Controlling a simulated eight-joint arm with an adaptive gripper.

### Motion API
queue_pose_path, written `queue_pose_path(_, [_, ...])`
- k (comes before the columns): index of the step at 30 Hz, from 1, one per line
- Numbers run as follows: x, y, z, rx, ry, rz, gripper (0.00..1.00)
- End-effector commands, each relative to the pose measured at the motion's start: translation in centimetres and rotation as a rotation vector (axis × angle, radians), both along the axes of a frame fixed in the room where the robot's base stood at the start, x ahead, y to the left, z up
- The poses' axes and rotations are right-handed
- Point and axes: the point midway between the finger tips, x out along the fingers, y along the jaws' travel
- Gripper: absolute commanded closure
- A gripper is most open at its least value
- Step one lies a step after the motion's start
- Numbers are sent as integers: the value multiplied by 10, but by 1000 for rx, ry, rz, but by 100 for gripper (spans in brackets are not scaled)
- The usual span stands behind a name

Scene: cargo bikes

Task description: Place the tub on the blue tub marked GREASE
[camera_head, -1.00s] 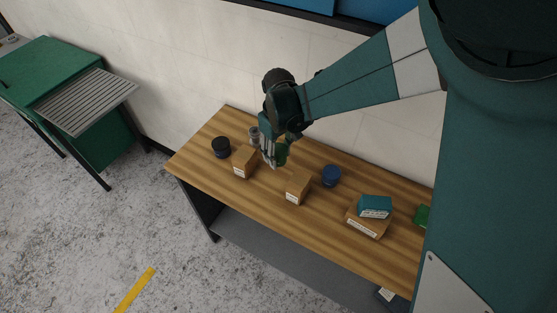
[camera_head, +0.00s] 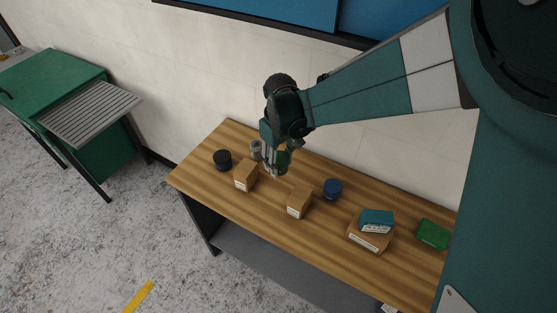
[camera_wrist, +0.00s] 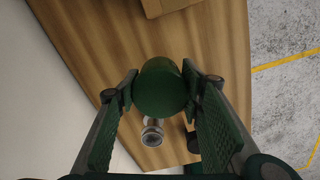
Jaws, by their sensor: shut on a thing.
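My gripper (camera_head: 275,167) is over the back left part of the wooden table. It is shut on a green tub (camera_wrist: 160,88), which sits between the two fingers in the wrist view. In the head view the green tub (camera_head: 284,161) is partly covered by the fingers. Whether it is clear of the tabletop is hard to tell. The blue tub (camera_head: 332,189) stands upright on the table, right of my gripper and behind a cardboard box. Its top is bare, and its marking is not readable here.
A grey metal can (camera_head: 256,149) stands close behind my gripper, with a black tub (camera_head: 222,160) farther left. Cardboard boxes stand at front (camera_head: 246,176) and between gripper and blue tub (camera_head: 299,202). A teal box (camera_head: 376,221) lies on another carton; a green box (camera_head: 433,234) is farther right.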

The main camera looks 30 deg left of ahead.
Motion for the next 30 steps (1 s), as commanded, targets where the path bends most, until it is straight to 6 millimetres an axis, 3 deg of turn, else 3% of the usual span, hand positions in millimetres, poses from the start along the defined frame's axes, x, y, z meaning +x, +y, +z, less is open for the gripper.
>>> queue_pose_path(5, [0,9,3,0,0,0,80])
queue_pose_path(11, [2,43,13,0,0,-3,80])
queue_pose_path(24, [-12,181,51,0,0,-21,80])
queue_pose_path(30, [-23,225,62,0,0,-28,80])
